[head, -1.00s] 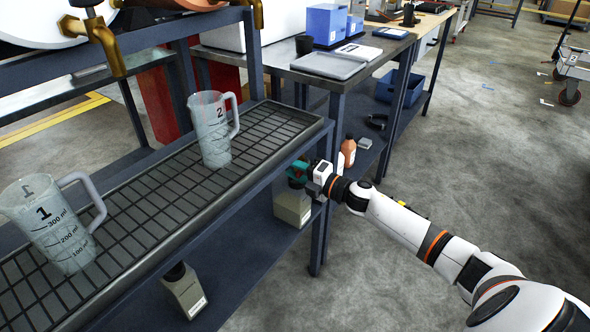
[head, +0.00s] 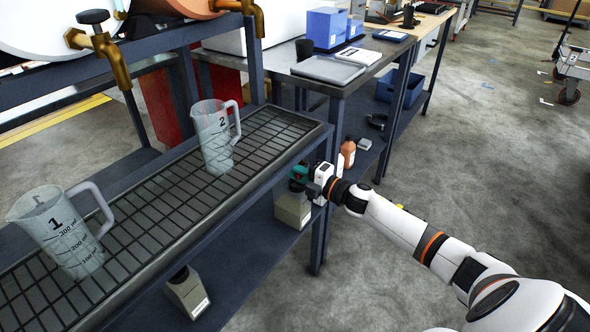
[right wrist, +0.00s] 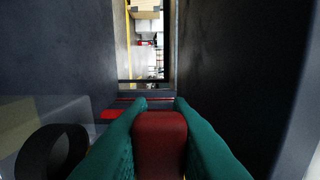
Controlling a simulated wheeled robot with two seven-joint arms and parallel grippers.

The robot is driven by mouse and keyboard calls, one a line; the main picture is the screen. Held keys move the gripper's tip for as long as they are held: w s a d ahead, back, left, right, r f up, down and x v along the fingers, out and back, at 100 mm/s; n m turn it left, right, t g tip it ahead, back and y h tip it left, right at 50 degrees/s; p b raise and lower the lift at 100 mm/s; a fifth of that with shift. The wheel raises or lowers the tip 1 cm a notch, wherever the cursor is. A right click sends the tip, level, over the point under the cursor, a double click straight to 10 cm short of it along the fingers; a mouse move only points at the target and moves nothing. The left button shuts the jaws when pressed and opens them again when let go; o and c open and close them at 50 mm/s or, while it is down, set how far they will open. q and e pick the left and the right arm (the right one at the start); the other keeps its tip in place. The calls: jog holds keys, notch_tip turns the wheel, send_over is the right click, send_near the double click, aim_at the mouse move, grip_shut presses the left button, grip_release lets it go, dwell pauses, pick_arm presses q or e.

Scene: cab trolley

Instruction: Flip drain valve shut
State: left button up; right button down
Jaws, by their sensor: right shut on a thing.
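My right gripper (head: 298,176) is at the right end of the drip tray frame (head: 318,132), just below its top edge. In the right wrist view its two teal fingers (right wrist: 161,104) are closed on both sides of a dark red block (right wrist: 160,138), which looks like the drain valve's handle. In the head view the handle and valve body are hidden behind the gripper and frame, so I cannot tell the valve's position. My left gripper is not in view.
Jug 1 (head: 62,235) and jug 2 (head: 214,140) stand on the grated tray. Brass taps (head: 112,62) hang above. A beige bottle (head: 292,208) stands on the lower shelf close under the gripper. A brown bottle (head: 348,152) is to its right. A black ring (right wrist: 50,150) shows in the wrist view.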

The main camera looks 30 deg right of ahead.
jog(key=c, duration=1.3)
grip_release()
jog(key=shift+s+d, duration=0.1)
jog(key=shift+s, duration=0.05)
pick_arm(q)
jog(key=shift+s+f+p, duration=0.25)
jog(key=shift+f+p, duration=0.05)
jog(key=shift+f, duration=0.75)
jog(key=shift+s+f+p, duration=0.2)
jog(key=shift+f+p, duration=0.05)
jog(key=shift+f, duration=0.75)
pick_arm(e)
jog(key=shift+v, duration=5.9)
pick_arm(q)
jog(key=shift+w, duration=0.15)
